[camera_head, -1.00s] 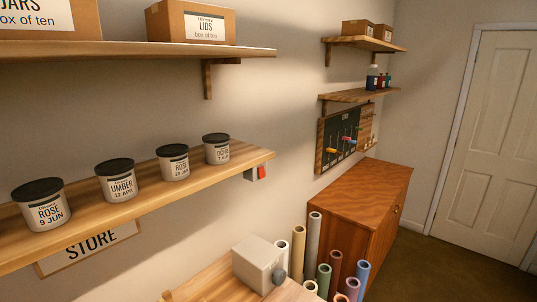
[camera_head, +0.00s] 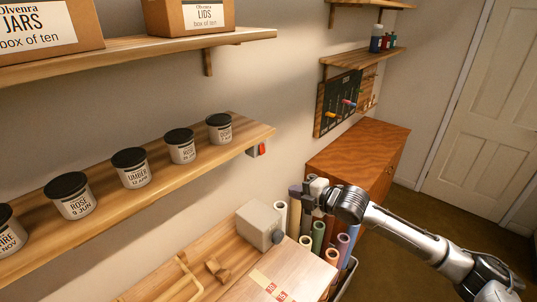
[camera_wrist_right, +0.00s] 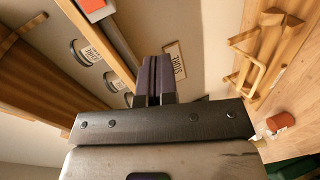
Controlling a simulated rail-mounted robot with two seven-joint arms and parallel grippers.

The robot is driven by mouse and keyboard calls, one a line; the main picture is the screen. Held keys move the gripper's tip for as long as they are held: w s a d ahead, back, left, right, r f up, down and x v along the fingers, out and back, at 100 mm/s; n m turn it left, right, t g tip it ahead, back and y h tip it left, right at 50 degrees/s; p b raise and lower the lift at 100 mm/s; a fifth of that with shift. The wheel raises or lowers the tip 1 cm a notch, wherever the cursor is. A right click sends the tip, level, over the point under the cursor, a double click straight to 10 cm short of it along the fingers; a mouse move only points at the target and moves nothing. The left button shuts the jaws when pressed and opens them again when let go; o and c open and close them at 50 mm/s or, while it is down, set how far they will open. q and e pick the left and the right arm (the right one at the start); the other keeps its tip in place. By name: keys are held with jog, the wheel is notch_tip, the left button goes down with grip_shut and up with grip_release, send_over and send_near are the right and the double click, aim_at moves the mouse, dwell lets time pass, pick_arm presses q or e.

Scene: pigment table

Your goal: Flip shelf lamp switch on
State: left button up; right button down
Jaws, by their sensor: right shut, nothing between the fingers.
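The switch (camera_head: 262,149), a red rocker on a small pale box, sits at the right end of the jar shelf (camera_head: 190,170), just below its edge. In the right wrist view a red and white block, which looks like the switch (camera_wrist_right: 92,8), is at the top left, beyond the fingertips. My right gripper (camera_head: 308,188) is below and to the right of the switch, apart from it, in front of the paper rolls. Its fingers (camera_wrist_right: 155,72) are shut and empty. My left gripper is not in view. I cannot tell which way the rocker is tipped.
Several dark-lidded jars (camera_head: 131,168) line the shelf. Below are a grey box with a knob (camera_head: 258,222), a wooden bench (camera_head: 195,262) and upright paper rolls (camera_head: 318,235). A wooden cabinet (camera_head: 355,150) stands behind my arm. The space in front of the switch looks clear.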

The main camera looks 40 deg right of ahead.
jog(key=w+d+r+n+t, duration=0.1)
jog(key=d+r, duration=0.3)
jog(key=r, duration=0.3)
jog(key=shift+w+f, duration=0.1)
jog(key=p, duration=0.4)
send_near(263, 152)
jog(key=x, duration=0.5)
jog(key=shift+w+a, duration=0.2)
jog(key=shift+w, duration=0.1)
jog(key=shift+x, duration=0.95)
jog(key=shift+d+f, duration=0.1)
